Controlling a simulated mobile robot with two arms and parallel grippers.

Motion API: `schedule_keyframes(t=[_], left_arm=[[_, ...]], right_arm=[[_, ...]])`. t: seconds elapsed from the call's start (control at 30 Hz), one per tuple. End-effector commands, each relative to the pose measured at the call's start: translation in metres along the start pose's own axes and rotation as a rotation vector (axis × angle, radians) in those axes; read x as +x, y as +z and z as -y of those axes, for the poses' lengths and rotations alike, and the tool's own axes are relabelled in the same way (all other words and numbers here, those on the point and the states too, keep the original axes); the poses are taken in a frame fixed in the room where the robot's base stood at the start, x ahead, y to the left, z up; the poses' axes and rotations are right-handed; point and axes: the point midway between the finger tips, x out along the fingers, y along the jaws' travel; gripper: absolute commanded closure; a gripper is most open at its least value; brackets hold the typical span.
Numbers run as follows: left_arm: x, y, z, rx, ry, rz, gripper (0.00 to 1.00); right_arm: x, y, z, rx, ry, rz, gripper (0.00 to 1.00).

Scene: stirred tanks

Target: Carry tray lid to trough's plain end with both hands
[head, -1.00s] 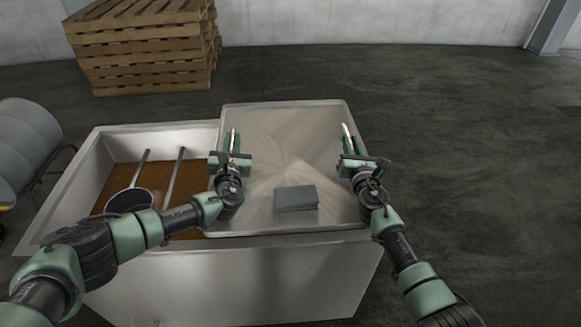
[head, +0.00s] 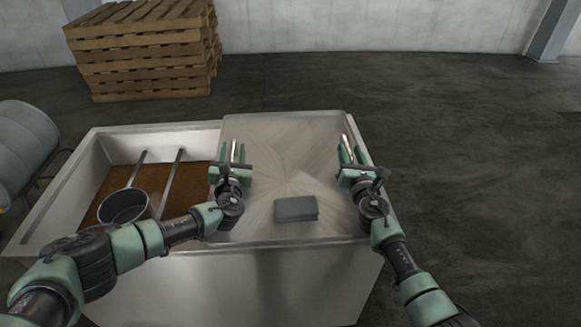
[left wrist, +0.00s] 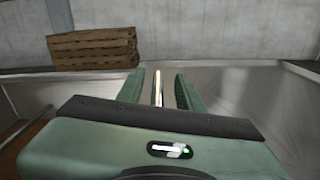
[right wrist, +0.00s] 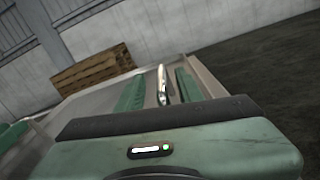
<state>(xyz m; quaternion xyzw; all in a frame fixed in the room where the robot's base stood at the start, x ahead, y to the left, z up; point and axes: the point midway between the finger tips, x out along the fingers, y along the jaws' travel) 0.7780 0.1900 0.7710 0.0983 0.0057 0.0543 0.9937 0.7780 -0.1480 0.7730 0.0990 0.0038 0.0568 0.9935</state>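The tray lid (head: 285,180) is a flat square metal sheet. It lies over the right end of the metal trough (head: 250,280), with a grey block (head: 296,208) on top of it. My left gripper (head: 234,152) is at the lid's left edge and my right gripper (head: 352,150) is at its right edge. Both are open. In the left wrist view a bright strip stands between the parted fingers (left wrist: 158,88) with gaps on both sides. The right wrist view shows the same between its fingers (right wrist: 160,88).
The trough's open left part holds brown contents, a dark pan (head: 125,206) and a rod (head: 172,182). Stacked pallets (head: 145,50) stand behind. The floor at the right is clear.

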Motion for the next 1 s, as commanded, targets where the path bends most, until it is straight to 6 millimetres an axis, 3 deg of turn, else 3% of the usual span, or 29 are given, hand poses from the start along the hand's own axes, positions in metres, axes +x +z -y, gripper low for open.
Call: schedule_keyframes(t=[0.27,0.7,1.0], left_arm=[[-0.008,-0.001,-0.001,-0.002,0.002,0.000,0.64],[-0.091,-0.001,0.000,-0.001,-0.001,-0.002,0.64],[-0.120,0.000,-0.001,-0.001,0.001,0.000,0.64]], right_arm=[[0.000,-0.001,0.001,-0.002,-0.001,-0.002,0.64],[0.000,-0.001,0.001,-0.002,-0.002,-0.002,0.64],[-0.001,-0.002,0.001,-0.002,-0.002,-0.002,0.64]])
